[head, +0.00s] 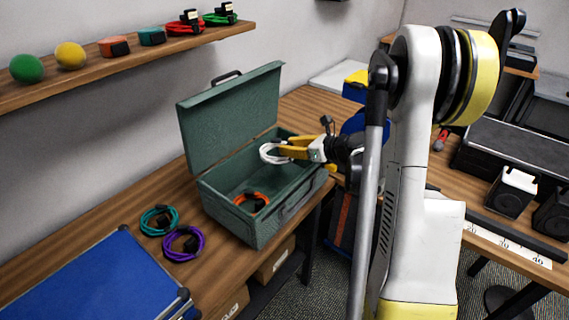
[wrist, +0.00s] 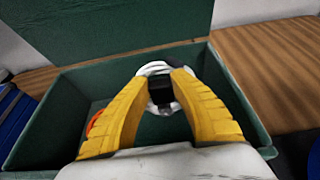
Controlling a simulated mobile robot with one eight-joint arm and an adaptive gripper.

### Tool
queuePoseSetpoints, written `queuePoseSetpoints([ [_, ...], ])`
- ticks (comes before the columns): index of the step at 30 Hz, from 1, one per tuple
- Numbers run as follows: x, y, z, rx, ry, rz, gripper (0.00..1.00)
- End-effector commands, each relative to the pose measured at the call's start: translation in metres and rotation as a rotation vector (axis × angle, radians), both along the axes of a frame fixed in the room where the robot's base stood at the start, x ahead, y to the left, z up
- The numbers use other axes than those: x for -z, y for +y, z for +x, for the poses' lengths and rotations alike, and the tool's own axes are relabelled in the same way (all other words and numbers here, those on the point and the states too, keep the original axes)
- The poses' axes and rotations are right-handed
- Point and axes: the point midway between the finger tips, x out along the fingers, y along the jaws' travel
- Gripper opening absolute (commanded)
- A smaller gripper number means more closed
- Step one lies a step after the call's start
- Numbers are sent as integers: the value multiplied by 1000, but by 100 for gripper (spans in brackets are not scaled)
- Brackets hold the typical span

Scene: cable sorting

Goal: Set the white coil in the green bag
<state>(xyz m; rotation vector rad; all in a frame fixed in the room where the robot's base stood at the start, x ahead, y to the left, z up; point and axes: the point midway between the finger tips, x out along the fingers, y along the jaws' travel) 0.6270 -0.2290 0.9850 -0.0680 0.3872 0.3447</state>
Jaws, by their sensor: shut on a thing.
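The white coil (head: 265,156) is in my gripper (head: 284,149), held over the open green container. In the wrist view the white coil (wrist: 153,67) shows between the yellow fingertips (wrist: 162,82), with a dark part in its middle. The green container (head: 232,218) looks like a hard case with its hinged lid (head: 232,112) standing open, rather than a soft bag. It also shows below the gripper in the wrist view (wrist: 50,112). An orange coil (head: 262,200) lies on its floor towards the front. The coil looks above the floor; its exact height is hard to tell.
A teal coil (head: 158,220) and a purple coil (head: 183,244) lie on the wooden table left of the green container. A blue case (head: 105,285) lies at the front left. A wall shelf (head: 120,62) holds balls and more cables above.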

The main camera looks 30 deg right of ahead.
Motion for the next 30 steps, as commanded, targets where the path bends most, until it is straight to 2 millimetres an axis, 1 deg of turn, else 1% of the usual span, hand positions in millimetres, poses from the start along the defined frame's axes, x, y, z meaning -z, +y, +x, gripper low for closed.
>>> queuePoseSetpoints([
  [1,5,4,6,-2,-1,1,0],
  [3,7,6,9,0,-1,0,0],
  [5,9,7,11,1,-1,0,0],
  [7,15,7,11,1,-1,0,0],
  [12,43,6,11,1,0,0,0],
  [14,48,6,11,1,0,0,0],
  [21,47,6,11,1,0,0,0],
  [30,56,6,11,1,0,0,0],
])
